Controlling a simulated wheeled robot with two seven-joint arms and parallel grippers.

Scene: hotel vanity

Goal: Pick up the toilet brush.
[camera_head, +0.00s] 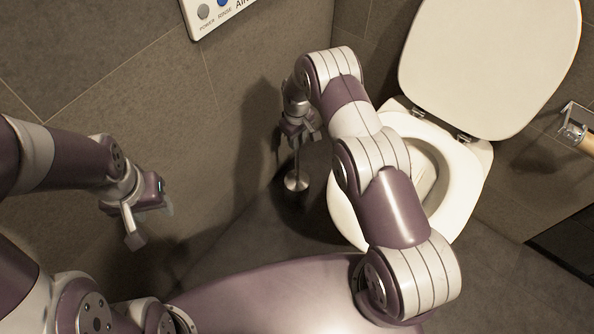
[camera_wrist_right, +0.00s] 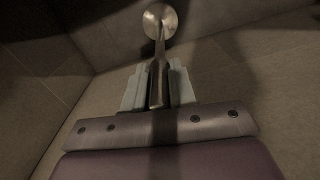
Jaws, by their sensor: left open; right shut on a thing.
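The toilet brush (camera_head: 296,181) is a slim metal handle with a round metal disc near its lower end, in the corner between the wall and the toilet. My right gripper (camera_head: 299,137) is shut on the upper part of its handle. In the right wrist view the handle (camera_wrist_right: 160,62) runs between the two pale fingers of the right gripper (camera_wrist_right: 158,88), with the disc at the far end. Whether the brush touches the floor or its holder is too dark to tell. My left gripper (camera_head: 150,222) is open and empty, near the left wall.
The white toilet (camera_head: 462,190) stands right of the brush with its lid (camera_head: 485,65) raised. A control panel (camera_head: 215,12) is on the wall above. A paper holder (camera_head: 577,128) is at the far right. Tiled walls close in behind and left of the brush.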

